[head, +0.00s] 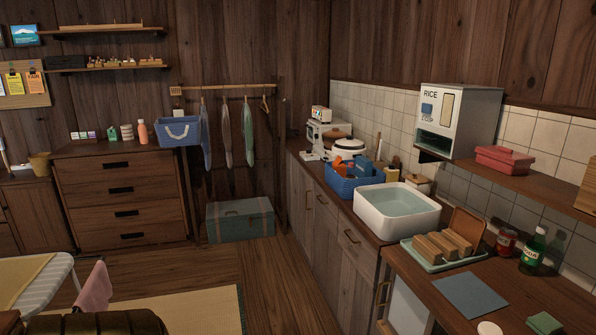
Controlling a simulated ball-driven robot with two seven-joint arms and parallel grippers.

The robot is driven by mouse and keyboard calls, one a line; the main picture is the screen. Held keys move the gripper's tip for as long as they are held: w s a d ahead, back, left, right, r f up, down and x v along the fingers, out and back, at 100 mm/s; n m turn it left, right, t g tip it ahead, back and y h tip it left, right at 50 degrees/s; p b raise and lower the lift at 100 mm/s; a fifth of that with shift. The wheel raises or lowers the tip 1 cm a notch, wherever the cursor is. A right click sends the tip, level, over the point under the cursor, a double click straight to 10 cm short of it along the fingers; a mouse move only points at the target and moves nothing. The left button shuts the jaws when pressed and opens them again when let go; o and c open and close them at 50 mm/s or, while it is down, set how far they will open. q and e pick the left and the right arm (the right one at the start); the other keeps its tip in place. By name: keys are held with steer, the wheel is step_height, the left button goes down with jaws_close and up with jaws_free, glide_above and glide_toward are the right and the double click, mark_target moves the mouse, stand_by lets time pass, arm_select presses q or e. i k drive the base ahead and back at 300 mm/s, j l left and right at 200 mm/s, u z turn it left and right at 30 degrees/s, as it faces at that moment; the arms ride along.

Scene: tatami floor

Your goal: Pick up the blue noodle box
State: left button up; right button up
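A blue basket (349,188) stands on the counter left of the white sink. A blue box-like item (366,165) sticks up tilted from it, beside an orange item (343,169). It may be the blue noodle box, but it is too small to read and its lower part is hidden by the basket. Neither of my grippers is in view.
The white water-filled sink (388,226) is right of the basket. A tray (434,263) with wooden blocks, a green bottle (533,249) and a red jar (507,240) stand nearer. A rice dispenser (468,118) projects above. The wooden floor (280,275) before the cabinets is clear.

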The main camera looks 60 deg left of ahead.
mark_target(364, 166)
steer(key=u, duration=1.35)
steer(key=z, duration=0.45)
steer(key=i+j+z, duration=0.2)
steer(key=z, duration=0.15)
steer(key=i+j+z, duration=0.15)
steer(key=j+z, duration=0.2)
steer(key=i+j+z, duration=0.1)
steer(key=j+z, duration=0.25)
steer(key=l, duration=0.1)
